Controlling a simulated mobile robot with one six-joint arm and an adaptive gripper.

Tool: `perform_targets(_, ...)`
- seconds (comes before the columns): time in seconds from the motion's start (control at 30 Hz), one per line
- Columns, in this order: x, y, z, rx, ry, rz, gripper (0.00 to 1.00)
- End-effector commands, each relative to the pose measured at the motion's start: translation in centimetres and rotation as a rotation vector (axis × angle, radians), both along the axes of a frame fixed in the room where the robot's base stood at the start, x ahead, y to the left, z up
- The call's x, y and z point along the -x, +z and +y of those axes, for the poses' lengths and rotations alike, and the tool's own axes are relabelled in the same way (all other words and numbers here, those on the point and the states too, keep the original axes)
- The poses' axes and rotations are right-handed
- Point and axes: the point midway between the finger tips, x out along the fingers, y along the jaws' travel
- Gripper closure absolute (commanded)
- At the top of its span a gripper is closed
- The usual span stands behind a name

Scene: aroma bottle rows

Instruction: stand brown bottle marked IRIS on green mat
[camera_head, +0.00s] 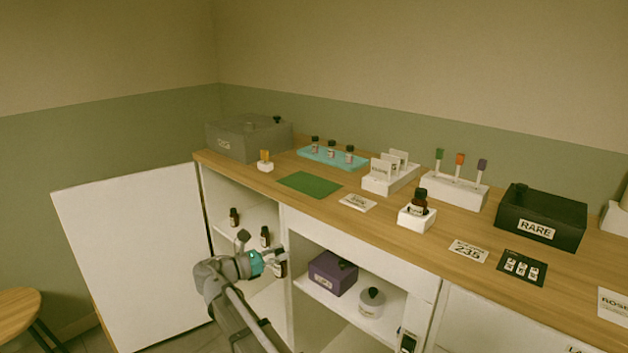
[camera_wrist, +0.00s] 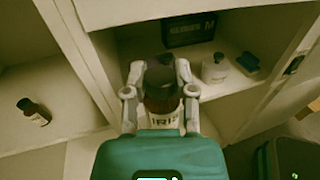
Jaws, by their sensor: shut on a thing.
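The flat green mat (camera_head: 309,184) lies bare on the wooden counter, above and behind my gripper.
Two other brown bottles (camera_head: 234,217) (camera_head: 265,236) stand on the left shelf. A purple box (camera_head: 332,273) and white jar (camera_head: 371,302) stand on the right shelf. A small white block (camera_head: 265,166), teal tray (camera_head: 333,158) and white card (camera_head: 357,202) are around the mat. The open door (camera_head: 135,255) is left.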

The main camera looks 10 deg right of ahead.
Motion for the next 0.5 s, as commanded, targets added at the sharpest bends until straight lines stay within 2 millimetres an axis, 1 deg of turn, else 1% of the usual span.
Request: perform_targets(0.5, -0.2, 0.0, -1.4, 0.0, -0.023, 0.0, 1.0)
